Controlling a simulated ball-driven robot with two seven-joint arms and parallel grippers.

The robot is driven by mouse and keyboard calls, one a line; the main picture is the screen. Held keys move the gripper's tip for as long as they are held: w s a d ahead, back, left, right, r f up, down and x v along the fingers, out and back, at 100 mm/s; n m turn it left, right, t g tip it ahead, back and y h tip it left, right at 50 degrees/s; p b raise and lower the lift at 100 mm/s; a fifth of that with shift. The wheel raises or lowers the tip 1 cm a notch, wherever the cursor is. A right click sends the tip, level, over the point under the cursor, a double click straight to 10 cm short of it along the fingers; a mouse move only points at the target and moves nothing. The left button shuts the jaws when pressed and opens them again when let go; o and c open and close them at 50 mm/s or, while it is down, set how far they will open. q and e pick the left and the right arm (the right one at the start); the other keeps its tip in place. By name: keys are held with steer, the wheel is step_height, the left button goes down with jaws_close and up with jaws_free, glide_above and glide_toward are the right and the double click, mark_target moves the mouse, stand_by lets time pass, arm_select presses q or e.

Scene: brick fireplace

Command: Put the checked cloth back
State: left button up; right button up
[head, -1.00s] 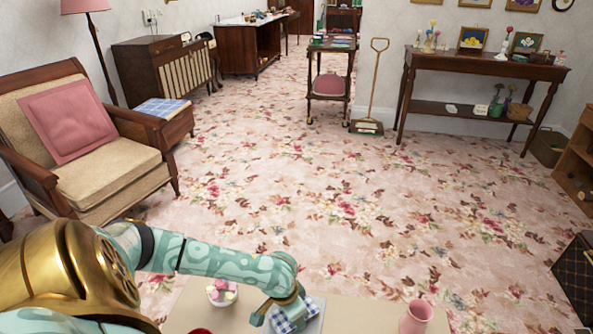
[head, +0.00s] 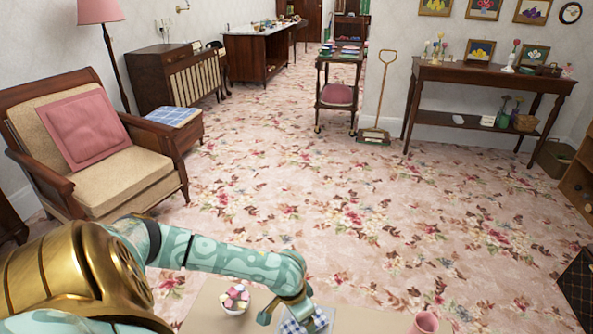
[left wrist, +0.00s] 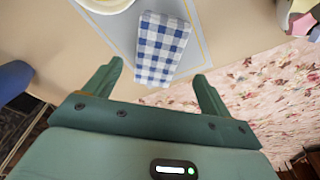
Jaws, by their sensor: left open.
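The blue-and-white checked cloth (left wrist: 163,48) lies folded flat on a grey mat (left wrist: 208,47) with a yellow line near its edge. My left gripper (left wrist: 157,74) is open, its fingers apart on either side of the cloth's near end, with nothing held between them. In the head view the cloth (head: 291,327) shows beside and below my left gripper (head: 285,310), which partly hides it. Whether the fingers touch the cloth or the table cannot be told. My right gripper is not in view.
The beige table (head: 352,325) also holds a bowl of coloured pieces (head: 235,298) and a pink vessel (head: 425,323). A pale dish (left wrist: 105,4) sits by the mat's far end. An armchair (head: 115,178) stands left. The flowered carpet beyond is largely clear.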

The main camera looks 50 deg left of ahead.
mark_target(295, 327)
arm_select(q)
steer(key=r, duration=0.2)
steer(key=r+p, duration=0.1)
steer(key=s+r+p, duration=0.1)
steer(key=r, duration=0.1)
steer(key=shift+r, duration=0.3)
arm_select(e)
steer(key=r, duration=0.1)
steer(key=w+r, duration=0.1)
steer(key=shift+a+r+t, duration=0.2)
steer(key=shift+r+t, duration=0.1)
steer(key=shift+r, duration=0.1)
